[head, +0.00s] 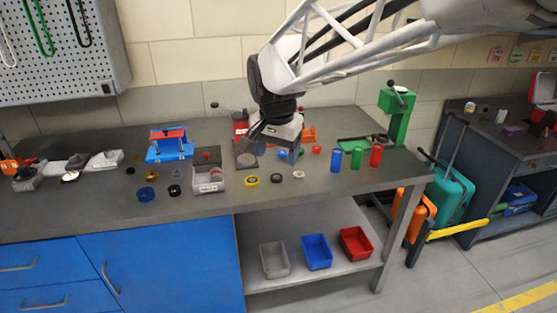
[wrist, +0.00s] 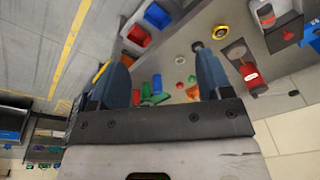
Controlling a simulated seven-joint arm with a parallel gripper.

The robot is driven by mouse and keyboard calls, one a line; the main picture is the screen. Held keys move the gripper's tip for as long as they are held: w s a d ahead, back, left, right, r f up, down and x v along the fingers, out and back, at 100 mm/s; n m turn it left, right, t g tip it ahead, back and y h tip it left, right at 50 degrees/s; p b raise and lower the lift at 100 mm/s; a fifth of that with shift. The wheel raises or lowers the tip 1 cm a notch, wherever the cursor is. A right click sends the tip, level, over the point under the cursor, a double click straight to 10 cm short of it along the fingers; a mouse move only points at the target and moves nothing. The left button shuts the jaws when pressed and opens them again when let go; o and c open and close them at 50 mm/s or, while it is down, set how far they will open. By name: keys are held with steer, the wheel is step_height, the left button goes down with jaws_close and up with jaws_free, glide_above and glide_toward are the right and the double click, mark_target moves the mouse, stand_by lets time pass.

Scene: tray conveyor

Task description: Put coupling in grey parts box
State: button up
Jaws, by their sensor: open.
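My gripper (head: 273,151) hangs over the middle of the bench with its fingers apart and nothing between them; the fingers also show in the wrist view (wrist: 158,54). A grey box with a label (head: 209,187) stands on the bench to its left. A second grey open box (head: 274,262) sits on the lower shelf. I cannot tell which is the grey parts box. Small round parts lie near the bench's front: a yellow ring (head: 251,180), a dark ring (head: 276,179) and a silver part (head: 299,174). I cannot tell which part is the coupling.
A blue box (head: 317,252) and a red box (head: 356,244) share the lower shelf. Blue, green and red cylinders (head: 376,155) stand to the right, before a green press (head: 399,113). A blue fixture (head: 168,147) stands to the left. Several rings lie left of the labelled box.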

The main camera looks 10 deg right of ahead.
steer(key=s+d+f+n, duration=0.1)
steer(key=s+d+n, duration=0.1)
steer(key=s, duration=0.5)
steer(key=s+d+f+n, duration=0.1)
steer(key=s+f+n, duration=0.1)
steer(key=s, duration=0.5)
steer(key=s+d+f+n+t, duration=0.1)
steer(key=s+d+n, duration=0.1)
steer(key=s, duration=0.6)
steer(key=shift+d+f+n, duration=0.25)
steer(key=shift+d+n, duration=0.1)
steer(key=shift+n, duration=0.15)
